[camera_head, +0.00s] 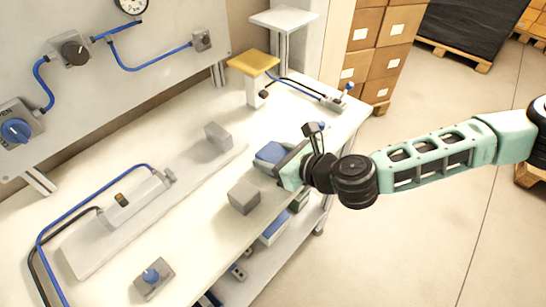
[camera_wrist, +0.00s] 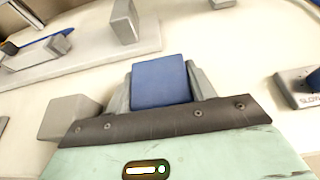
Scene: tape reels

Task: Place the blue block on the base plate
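The blue block (camera_head: 271,152) is at my gripper, near the right edge of the table. In the wrist view, the blue block (camera_wrist: 160,82) sits between my gripper's (camera_wrist: 163,88) two grey fingers, which lie close against its left and right sides. My gripper (camera_head: 282,162) reaches in from the right in the head view. I cannot tell whether the block touches the table. The long pale base plate (camera_head: 95,246) lies on the table to the left, and part of it shows in the wrist view (camera_wrist: 88,68).
One grey block (camera_head: 218,137) stands at the plate's far end. Another grey block (camera_head: 243,197) is on the table left of my gripper. A cylinder device (camera_head: 133,203) with a blue hose lies on the plate. A yellow-topped stand (camera_head: 254,62) and a blue-knob box (camera_head: 153,277) are on the table.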

